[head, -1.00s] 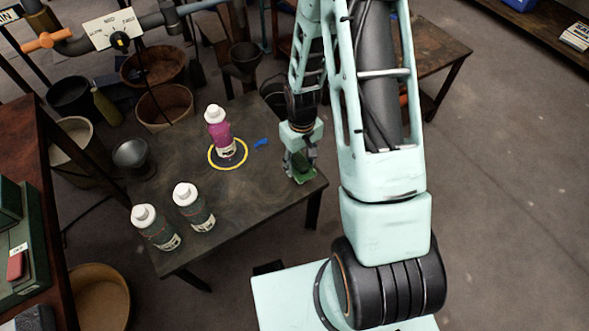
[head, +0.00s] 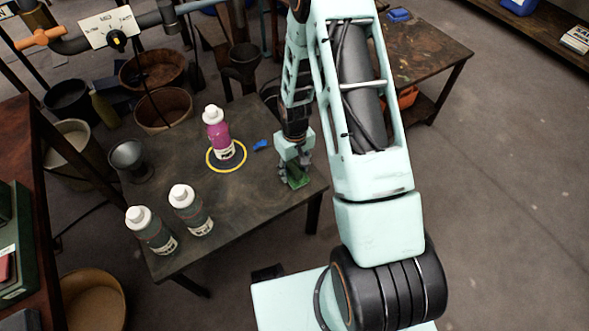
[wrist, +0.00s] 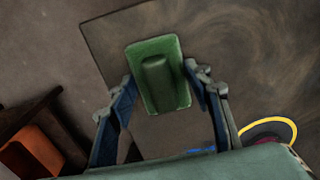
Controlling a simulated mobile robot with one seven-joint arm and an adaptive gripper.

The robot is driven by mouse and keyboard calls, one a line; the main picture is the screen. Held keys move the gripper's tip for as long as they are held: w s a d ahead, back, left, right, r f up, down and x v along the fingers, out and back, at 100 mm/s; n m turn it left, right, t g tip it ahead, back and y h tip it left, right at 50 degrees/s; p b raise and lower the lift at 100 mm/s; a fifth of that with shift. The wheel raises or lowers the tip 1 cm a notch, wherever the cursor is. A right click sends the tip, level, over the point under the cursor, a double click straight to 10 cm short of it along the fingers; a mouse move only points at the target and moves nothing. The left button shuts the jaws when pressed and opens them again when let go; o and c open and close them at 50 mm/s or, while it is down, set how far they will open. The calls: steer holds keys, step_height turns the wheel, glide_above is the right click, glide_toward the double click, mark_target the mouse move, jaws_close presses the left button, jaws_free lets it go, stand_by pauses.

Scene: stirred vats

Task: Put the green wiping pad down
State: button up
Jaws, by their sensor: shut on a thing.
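The green wiping pad (head: 298,181) is at the right corner of the dark work table (head: 255,205) in the head view. In the wrist view the pad (wrist: 172,97) is a green rectangle with a raised grip block in its middle. My gripper (head: 296,172) is shut on the pad from above; its fingers (wrist: 159,82) show on both sides of it in the wrist view. The pad is over the table top near its edge. I cannot tell whether its underside touches the table.
A magenta bottle (head: 217,135) stands in a yellow ring (head: 226,169) left of the gripper, with a small blue item (head: 261,145) between. Two dark bottles (head: 151,231) (head: 190,210) and a grey cup (head: 127,157) stand at the table's left. The table front is bare.

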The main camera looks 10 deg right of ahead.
mark_target(294, 169)
steer(key=o, duration=1)
step_height(294, 169, up, 12)
steer(key=p, duration=0.3)
steer(key=shift+r+p, duration=0.15)
steer(key=shift+p, duration=0.15)
